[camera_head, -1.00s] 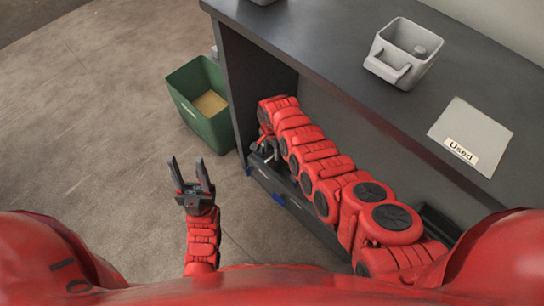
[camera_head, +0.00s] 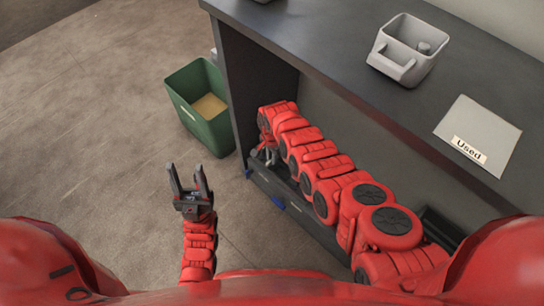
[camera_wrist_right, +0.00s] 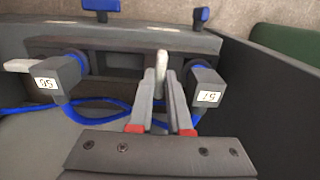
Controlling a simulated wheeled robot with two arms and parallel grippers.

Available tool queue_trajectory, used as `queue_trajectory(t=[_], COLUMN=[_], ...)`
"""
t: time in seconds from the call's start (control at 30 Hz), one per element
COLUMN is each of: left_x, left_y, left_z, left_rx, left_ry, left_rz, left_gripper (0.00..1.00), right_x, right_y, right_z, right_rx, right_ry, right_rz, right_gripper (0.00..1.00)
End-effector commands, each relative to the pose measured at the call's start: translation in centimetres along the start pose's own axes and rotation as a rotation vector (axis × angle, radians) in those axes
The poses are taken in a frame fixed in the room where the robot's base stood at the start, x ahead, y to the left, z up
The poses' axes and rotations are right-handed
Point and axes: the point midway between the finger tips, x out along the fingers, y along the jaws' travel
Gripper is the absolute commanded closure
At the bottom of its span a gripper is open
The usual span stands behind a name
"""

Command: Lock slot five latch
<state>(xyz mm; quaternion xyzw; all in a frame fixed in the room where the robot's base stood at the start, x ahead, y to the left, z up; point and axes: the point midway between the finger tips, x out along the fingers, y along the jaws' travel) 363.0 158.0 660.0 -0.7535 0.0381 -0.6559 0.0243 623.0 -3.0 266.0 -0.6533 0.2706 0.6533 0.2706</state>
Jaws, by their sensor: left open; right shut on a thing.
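In the right wrist view, my right gripper (camera_wrist_right: 160,82) is shut on a pale upright lever (camera_wrist_right: 162,62), the latch handle, whose tip shows between the fingers. It stands between two grey plugs, one on the left (camera_wrist_right: 60,78) and one on the right (camera_wrist_right: 207,90), with small number labels. A second pale lever (camera_wrist_right: 17,65) lies sideways beside the left plug. In the head view, the right gripper (camera_head: 263,156) is low at the dark unit under the bench, partly hidden by my arm. My left gripper (camera_head: 189,180) is open and empty above the floor.
Blue cables (camera_wrist_right: 95,102) run around the plugs. A dark bench (camera_head: 310,50) stands over the right arm, carrying a grey bin (camera_head: 383,66) and a "Used" plate (camera_head: 490,125). A green bin (camera_head: 215,130) stands left of the bench. The floor at left is clear.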

Motion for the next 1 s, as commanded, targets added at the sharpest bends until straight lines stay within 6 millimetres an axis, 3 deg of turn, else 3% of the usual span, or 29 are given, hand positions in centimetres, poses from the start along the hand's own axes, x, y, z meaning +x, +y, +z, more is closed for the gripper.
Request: queue_trajectory(t=[0.47, 1.0], left_x=[0.08, 0.16], left_y=[0.0, -0.01], left_z=[0.0, 0.02], left_rx=[0.0, -0.001], left_ry=[-0.001, -0.002], left_rz=[-0.001, -0.003], left_gripper=[0.5, 0.5], right_x=[0.01, -0.08], right_y=[0.08, -0.06], right_z=[0.03, -0.09], right_rx=[-0.099, -0.573], right_ry=[-0.001, 0.002], right_rz=[0.002, -0.001], right_gripper=[1.0, 1.0])
